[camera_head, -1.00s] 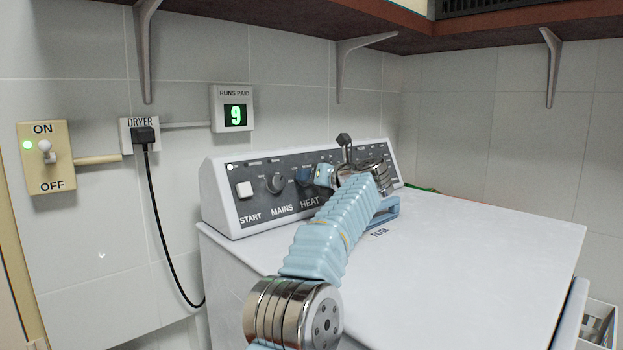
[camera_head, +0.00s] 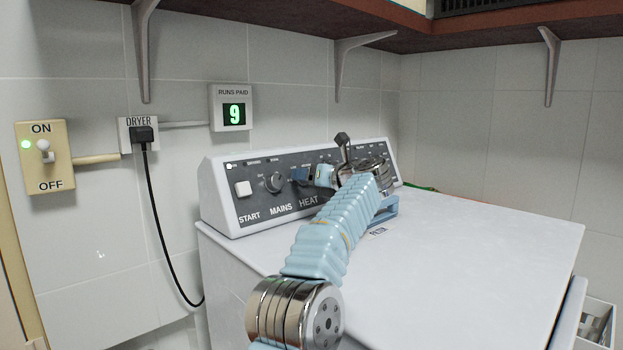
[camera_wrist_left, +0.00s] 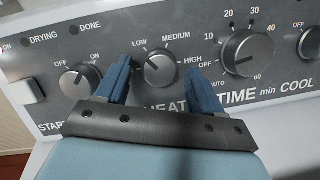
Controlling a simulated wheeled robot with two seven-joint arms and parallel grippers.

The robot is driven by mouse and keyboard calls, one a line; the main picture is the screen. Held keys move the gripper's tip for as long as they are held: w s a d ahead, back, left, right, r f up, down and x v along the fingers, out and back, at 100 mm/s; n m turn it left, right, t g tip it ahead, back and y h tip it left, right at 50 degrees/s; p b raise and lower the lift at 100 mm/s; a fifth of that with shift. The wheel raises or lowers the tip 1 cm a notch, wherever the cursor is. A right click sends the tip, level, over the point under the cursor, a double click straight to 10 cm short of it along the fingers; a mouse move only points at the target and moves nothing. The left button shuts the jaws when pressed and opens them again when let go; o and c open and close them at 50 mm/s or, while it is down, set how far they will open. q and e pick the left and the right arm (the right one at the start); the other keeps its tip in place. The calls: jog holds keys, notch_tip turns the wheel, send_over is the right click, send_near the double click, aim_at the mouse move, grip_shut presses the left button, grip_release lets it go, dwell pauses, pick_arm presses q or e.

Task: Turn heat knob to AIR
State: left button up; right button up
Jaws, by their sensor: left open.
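The heat knob (camera_wrist_left: 160,72) is a dark round knob on the dryer's grey panel, with LOW, MEDIUM and HIGH printed around it. I cannot make out an AIR label or the pointer's exact setting. In the left wrist view my left gripper (camera_wrist_left: 161,78) is open, with one blue finger on each side of the heat knob. A gap shows between the knob and the fingers; contact is not visible. In the head view the left gripper (camera_head: 304,176) is at the panel above the HEAT label and hides the knob. My right gripper is not in view.
The mains knob (camera_wrist_left: 81,81) is left of the heat knob, and the larger time knob (camera_wrist_left: 247,54) is close on the right. The start button (camera_head: 243,189) is at the panel's left end. The dryer top (camera_head: 470,235) is mostly clear. A shelf (camera_head: 390,30) hangs above.

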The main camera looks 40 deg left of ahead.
pick_arm(q)
jog(key=b+v, duration=0.2)
jog(key=v, duration=1.1)
jog(key=shift+s+d+r+b, duration=0.1)
jog(key=shift+d+r+b, duration=0.05)
jog(key=shift+d+b, duration=0.25)
